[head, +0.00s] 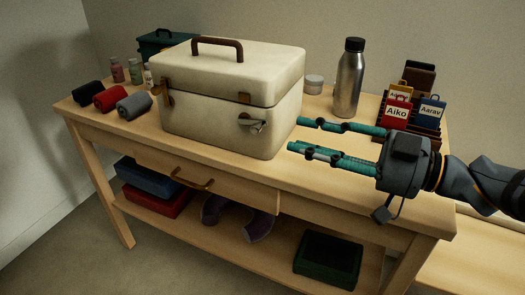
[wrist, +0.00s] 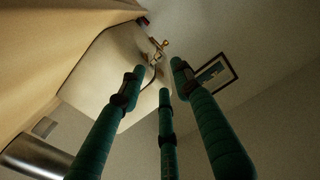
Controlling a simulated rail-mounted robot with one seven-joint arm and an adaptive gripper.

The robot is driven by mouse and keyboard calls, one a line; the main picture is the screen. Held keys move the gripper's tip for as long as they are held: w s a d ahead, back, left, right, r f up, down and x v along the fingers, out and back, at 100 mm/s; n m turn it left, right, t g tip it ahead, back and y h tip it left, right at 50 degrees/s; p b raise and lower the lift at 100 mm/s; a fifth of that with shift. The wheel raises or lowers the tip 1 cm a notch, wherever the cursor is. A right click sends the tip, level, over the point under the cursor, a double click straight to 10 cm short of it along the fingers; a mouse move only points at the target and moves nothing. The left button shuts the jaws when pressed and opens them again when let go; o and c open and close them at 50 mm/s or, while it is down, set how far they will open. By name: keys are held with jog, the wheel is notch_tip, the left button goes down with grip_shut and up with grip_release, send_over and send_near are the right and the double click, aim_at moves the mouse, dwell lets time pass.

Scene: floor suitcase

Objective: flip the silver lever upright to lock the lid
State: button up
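A cream case (head: 215,125) with a closed-looking lid and a brown handle stands on the wooden table in the head view. In the wrist view the fingers (wrist: 158,76) point toward the case (wrist: 110,65) and small metal fittings (wrist: 160,45), partly hidden by a finger.
A steel bottle (head: 348,80), a small jar (head: 313,84) and a holder with name tags (head: 397,110) stand behind my gripper. Rolled cloths (head: 112,97) lie left of the case. The table's front edge (head: 330,205) is clear. A drawer handle (head: 190,180) juts out below.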

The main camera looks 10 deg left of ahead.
aim_at(261, 129)
jog(key=shift+b+x, duration=1.45)
jog(key=shift+x, duration=3.75)
jog(key=shift+d, duration=0.1)
jog(key=shift+c, duration=0.9)
grip_shut()
